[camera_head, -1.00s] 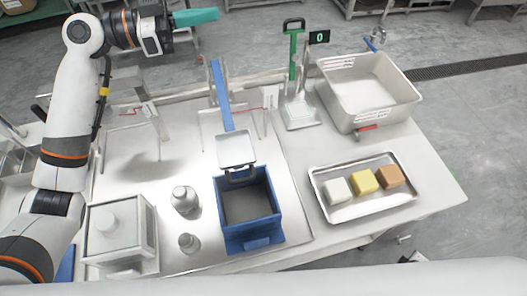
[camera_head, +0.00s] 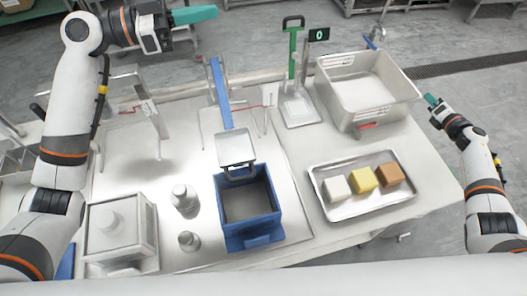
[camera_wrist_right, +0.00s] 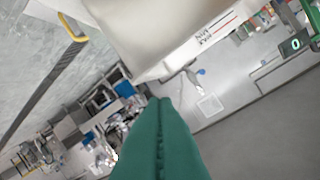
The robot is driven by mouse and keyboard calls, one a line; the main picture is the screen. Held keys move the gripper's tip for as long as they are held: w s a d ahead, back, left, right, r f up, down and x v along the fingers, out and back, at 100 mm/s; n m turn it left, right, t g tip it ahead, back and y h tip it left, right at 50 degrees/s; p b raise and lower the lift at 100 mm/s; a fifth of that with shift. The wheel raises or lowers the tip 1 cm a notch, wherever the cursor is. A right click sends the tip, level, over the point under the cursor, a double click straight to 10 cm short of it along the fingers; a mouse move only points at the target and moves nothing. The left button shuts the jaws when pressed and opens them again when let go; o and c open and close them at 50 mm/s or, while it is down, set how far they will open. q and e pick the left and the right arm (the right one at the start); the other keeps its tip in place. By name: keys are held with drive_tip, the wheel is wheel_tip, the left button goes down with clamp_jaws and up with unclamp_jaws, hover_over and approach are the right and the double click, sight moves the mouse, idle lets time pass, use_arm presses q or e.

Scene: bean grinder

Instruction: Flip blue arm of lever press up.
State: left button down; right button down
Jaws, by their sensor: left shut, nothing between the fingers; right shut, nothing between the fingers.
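The lever press has a long blue arm (camera_head: 221,95) that slants from the back of the table to a square metal plate (camera_head: 236,150). The plate sits just behind and over the rear edge of an open blue box (camera_head: 272,204). My left gripper (camera_head: 205,15), with teal fingers, is shut and empty, raised high at the upper left, well apart from the blue arm. My right gripper (camera_head: 431,99) is shut and empty at the right, beyond the table edge beside the large bin. Its green fingers fill the lower middle of the right wrist view (camera_wrist_right: 160,140).
A tray (camera_head: 366,212) holds white, yellow and brown blocks.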

drive_tip(key=w+a+n+g+y, duration=0.15)
drive_tip(key=a+n+y, duration=0.65)
drive_tip(key=a, duration=0.9)
drive_tip(key=s+a+f+n+g+y, duration=0.1)
drive_tip(key=s+a+n+g, duration=0.4)
drive_tip(key=a, duration=0.7)
drive_tip(key=s+a+f+n+g+y, duration=0.2)
drive_tip(key=s+a+n+g, duration=0.3)
drive_tip(key=a+n, duration=0.3)
drive_tip(key=s+a+f+n+g+y, duration=0.2)
drive_tip(key=s+a+n+g, duration=0.4)
drive_tip(key=a, duration=1.1)
drive_tip(key=shift+f+n+g, duration=0.25)
drive_tip(key=shift+f+n, duration=0.15)
drive_tip(key=shift+n, duration=0.1)
drive_tip(key=r, duration=0.3)
drive_tip(key=shift+s+d+r, duration=0.2)
drive_tip(key=shift+d+r, duration=0.05)
drive_tip(key=shift+r, duration=0.1)
drive_tip(key=shift+r, duration=0.1)
